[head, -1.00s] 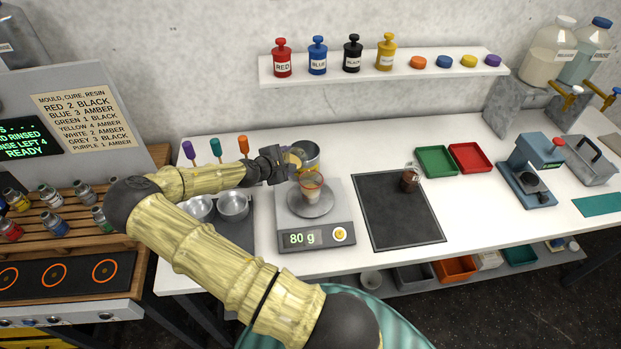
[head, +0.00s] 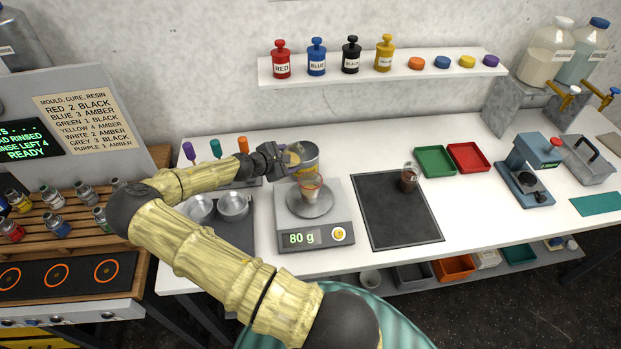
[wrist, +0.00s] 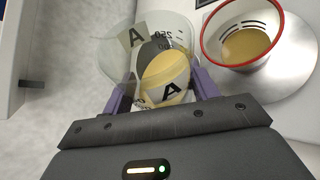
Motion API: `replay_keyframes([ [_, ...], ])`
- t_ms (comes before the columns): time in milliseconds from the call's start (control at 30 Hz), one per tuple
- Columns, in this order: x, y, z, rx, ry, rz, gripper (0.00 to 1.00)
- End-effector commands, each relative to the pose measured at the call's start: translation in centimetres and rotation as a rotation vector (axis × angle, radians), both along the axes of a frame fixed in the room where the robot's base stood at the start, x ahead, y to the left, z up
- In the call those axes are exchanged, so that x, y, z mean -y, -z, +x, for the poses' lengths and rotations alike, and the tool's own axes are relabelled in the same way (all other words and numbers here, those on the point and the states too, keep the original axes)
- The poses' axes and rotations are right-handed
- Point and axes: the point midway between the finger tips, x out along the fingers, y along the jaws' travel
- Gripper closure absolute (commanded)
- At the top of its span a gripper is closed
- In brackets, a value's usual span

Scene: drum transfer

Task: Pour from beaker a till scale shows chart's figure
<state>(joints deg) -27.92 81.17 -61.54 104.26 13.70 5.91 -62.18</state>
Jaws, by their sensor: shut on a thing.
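My gripper (head: 281,160) is shut on beaker a (head: 292,158), a clear beaker with yellowish liquid. In the wrist view the beaker (wrist: 150,45) carries the letter A and sits between my purple fingers. It is held to the upper left of a red-rimmed cup (head: 311,189), apart from it. The cup stands on the pan of the scale (head: 290,240), whose display reads 80 g. In the wrist view the cup (wrist: 246,45) holds amber liquid. No stream between beaker and cup is visible. A cream chart (head: 85,120) at the left lists colours with numbers, such as RED 2 BLACK.
Steel bowls (head: 234,206) lie left of the scale. A dark mat (head: 395,222) to the right holds a small dark-filled vessel (head: 409,179). Green (head: 434,162) and red (head: 468,157) trays lie beyond.

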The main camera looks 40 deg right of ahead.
Motion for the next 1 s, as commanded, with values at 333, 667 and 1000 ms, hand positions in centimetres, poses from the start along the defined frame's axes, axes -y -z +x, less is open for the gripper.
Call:
replay_keyframes([
  [333, -0.3, 4.4, 1.1, -0.137, -0.002, -0.033, 0.71],
  [667, -0.4, 6.5, 2.2, -0.342, -0.001, -0.081, 0.71],
  [1000, -0.6, 7.1, 3.2, -0.552, -0.001, -0.131, 0.71],
])
